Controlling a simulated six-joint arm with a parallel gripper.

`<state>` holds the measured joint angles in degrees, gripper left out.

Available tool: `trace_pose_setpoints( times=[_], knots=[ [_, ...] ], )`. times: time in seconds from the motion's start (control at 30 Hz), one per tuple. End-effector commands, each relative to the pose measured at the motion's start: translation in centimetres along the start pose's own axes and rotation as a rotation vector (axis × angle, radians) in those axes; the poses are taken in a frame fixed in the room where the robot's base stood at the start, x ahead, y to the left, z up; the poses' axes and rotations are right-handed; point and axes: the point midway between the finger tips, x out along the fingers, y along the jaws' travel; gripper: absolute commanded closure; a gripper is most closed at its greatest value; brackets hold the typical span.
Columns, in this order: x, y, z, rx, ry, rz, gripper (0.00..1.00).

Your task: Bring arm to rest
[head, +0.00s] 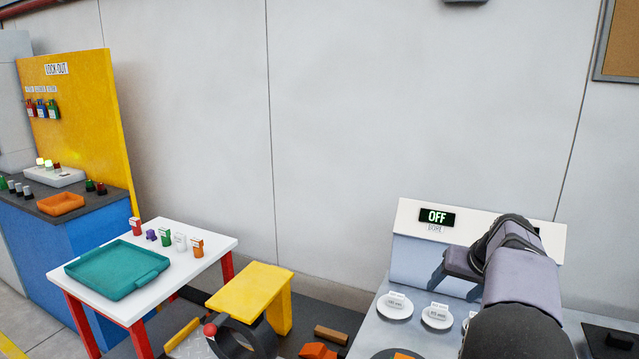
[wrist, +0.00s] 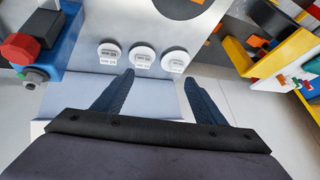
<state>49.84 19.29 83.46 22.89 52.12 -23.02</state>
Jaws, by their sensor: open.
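My arm reaches in from the lower right of the head view. My gripper (head: 448,270) is in front of the sloped pale panel, whose dark display (head: 437,216) reads OFF. In the wrist view my gripper (wrist: 159,77) has its two dark fingers well apart, with nothing between them. Beyond the fingertips, three white round labelled pieces (wrist: 143,58) stand in a row on the pale bench top. The same pieces show in the head view (head: 437,316), below and left of the gripper. Part of the panel is hidden behind my arm.
A yellow stand (head: 250,291) is between table and bench. A blue unit with a red knob (wrist: 20,48) is at the wrist view's left. The wall area above is clear.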

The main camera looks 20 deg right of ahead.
Motion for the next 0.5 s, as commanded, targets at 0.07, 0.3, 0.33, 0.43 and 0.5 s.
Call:
trace_pose_setpoints(
  times=[0.07,0.3,0.33,0.43,0.5],
  knots=[
    [0.4,-5.0,3.2,-0.055,-0.079,-0.020,0.35],
    [0.5,-15.1,16.1,-0.234,-0.298,-0.029,0.35],
    [0.3,-15.9,17.9,-0.261,-0.323,-0.026,0.35],
    [-0.8,-17.8,23.8,-0.354,-0.400,-0.016,0.35],
    [-1.7,-18.5,27.6,-0.417,-0.446,-0.007,0.35]
  ],
)
